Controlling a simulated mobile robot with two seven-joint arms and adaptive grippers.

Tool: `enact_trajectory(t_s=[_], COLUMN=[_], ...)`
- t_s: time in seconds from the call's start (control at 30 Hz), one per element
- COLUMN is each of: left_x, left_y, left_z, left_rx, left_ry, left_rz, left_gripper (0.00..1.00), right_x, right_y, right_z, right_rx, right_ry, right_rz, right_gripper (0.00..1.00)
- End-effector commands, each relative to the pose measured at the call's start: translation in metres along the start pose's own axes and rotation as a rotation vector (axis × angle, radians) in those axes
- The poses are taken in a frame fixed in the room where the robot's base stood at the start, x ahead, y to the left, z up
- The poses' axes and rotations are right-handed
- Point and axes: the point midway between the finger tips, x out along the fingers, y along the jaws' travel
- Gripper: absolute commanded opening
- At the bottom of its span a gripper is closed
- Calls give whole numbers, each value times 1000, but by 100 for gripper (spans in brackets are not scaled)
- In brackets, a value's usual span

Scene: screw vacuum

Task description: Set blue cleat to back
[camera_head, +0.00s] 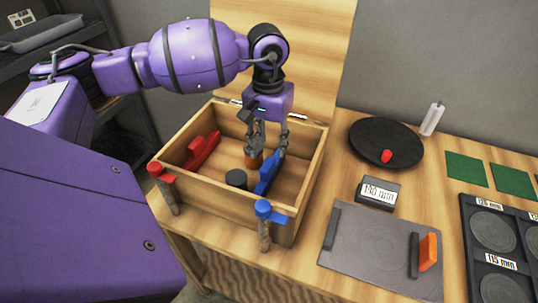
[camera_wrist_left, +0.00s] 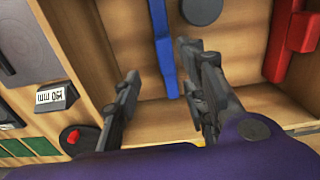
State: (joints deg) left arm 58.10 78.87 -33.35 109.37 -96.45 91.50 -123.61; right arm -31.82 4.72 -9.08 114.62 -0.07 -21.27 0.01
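The blue cleat (camera_head: 268,173) is a long, narrow piece inside the wooden box (camera_head: 312,170), near its right wall. It also shows in the left wrist view (camera_wrist_left: 162,45), running down between the fingers. My left gripper (camera_head: 268,148) reaches down into the box at the cleat's far end. In the wrist view the two fingers (camera_wrist_left: 158,65) stand apart, one on each side of the cleat, with gaps visible. The fingers partly hide the cleat's far end in the head view. My right gripper is not in view.
A red cleat (camera_head: 203,150) lies along the box's left side. A dark round knob (camera_head: 236,179) is on the box floor. Red-topped (camera_head: 156,169) and blue-topped (camera_head: 263,207) posts stand at the front corners. A black plate (camera_head: 365,139) and grey board (camera_head: 365,255) lie to the right.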

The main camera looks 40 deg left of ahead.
Motion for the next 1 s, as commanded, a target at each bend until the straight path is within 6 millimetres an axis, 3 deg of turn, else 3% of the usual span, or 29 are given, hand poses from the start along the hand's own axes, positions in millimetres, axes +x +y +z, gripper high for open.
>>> enact_trajectory(t_s=[0.53,0.9,1.0], left_x=[71,80,80], left_y=[-7,-8,-8], left_z=[0,0,0], left_rx=[21,20,20], left_ry=[2,3,3], left_rz=[-25,-26,-25], left_gripper=[39,39,29], right_x=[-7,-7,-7], right_y=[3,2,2], right_z=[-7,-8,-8], right_rx=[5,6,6], right_ry=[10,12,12], right_rz=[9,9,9], right_gripper=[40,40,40])
